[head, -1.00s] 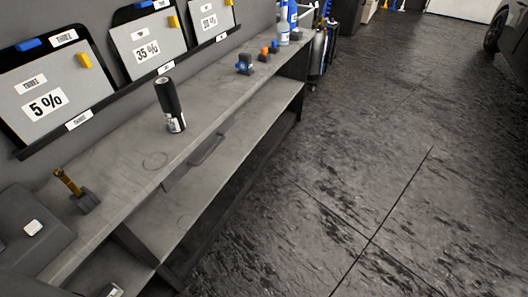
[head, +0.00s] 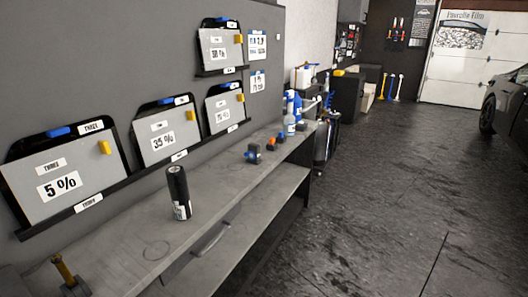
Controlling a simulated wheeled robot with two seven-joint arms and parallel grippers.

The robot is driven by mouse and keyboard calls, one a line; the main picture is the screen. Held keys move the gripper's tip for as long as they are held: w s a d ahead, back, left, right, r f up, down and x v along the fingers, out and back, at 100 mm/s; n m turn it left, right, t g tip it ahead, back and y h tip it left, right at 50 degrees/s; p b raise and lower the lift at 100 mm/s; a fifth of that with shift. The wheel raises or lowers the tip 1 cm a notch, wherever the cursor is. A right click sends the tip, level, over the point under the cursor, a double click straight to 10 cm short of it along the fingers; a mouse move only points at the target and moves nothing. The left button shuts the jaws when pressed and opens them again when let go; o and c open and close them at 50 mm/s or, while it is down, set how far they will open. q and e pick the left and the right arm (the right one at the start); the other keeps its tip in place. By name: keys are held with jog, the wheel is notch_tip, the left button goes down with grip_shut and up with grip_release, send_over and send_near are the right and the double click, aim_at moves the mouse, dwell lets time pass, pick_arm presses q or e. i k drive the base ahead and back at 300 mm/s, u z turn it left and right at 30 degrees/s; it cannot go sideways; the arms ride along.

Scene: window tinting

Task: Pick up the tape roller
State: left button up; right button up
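No gripper of mine is in view. I cannot tell for sure which thing is the tape roller. A small dark and blue tool (head: 254,154) stands on the grey workbench (head: 130,245), towards its far end. Small orange and dark pieces (head: 272,144) sit just beyond it. A tool with a yellow-brown handle (head: 63,269) leans up from a dark block at the near left end of the bench, partly cut off by the frame.
A black can (head: 179,193) stands mid-bench. Spray bottles (head: 291,113) stand at the far end. Tint sample boards (head: 60,183) line the wall. A lower shelf (head: 262,207) runs under the bench. The floor (head: 380,215) to the right is clear; a dark car (head: 508,107) is at the right edge.

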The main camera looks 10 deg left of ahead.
aim_at(253, 153)
jog(key=z, duration=0.7)
jog(key=i, duration=4.95)
jog(key=u, duration=1.95)
